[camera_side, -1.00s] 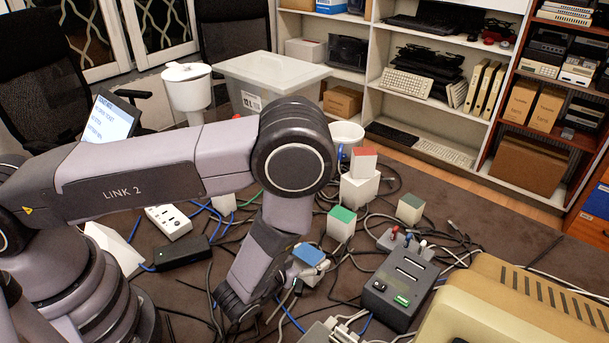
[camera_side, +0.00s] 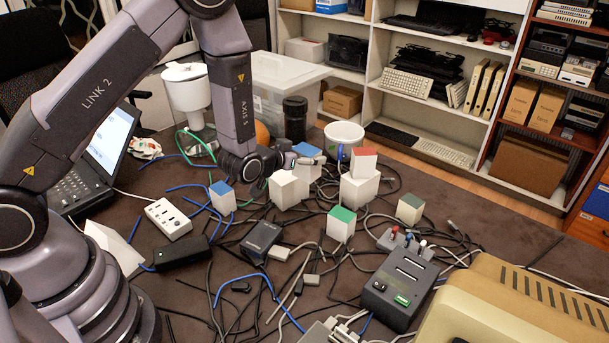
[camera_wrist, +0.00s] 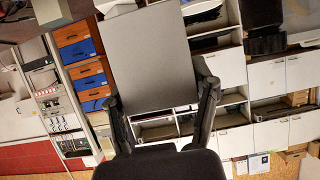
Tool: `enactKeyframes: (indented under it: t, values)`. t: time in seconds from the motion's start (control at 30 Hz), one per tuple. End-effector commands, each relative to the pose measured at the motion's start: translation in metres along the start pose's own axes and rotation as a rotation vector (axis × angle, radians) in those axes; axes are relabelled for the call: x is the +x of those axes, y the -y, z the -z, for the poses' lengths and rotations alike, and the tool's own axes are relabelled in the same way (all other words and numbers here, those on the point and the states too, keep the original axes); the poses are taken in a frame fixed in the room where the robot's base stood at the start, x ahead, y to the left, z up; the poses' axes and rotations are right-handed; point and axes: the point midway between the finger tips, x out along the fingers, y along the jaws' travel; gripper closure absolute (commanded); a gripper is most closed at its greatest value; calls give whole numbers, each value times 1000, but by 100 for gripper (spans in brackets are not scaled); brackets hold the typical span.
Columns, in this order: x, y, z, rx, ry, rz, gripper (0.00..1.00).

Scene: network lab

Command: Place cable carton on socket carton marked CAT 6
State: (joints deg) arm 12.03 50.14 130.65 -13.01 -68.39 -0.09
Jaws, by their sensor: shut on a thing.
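My gripper (camera_side: 285,155) is at the far middle of the table in the side view and is shut on a pale carton with a blue top (camera_side: 307,150). In the wrist view the carton's plain grey face (camera_wrist: 150,60) stands between the two fingers of my gripper (camera_wrist: 162,95). A white carton (camera_side: 288,188) stands just in front of and below the held one; whether they touch I cannot tell. Another blue-topped carton (camera_side: 222,197) stands to the left. A red-topped carton (camera_side: 363,163) sits on a white carton (camera_side: 358,191) to the right. No CAT 6 marking is legible.
A green-topped carton (camera_side: 340,224) and a grey-green-topped one (camera_side: 410,207) stand nearer and right. A white mug (camera_side: 343,137) and a dark cylinder (camera_side: 295,118) are behind. Loose cables, adapters and a power strip (camera_side: 168,218) cover much of the table.

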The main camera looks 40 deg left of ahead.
Motion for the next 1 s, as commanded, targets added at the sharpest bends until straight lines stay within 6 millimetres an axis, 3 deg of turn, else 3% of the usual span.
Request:
enactKeyframes:
  t: [0.03,0.1,0.3,0.8,1.0]
  values:
    - [6,22,12,-3,-6,7,81]
    - [12,42,22,1,-5,0,81]
    - [18,79,36,5,0,-12,81]
    - [45,83,-26,6,4,-17,81]
    - [49,83,-35,6,0,-17,81]
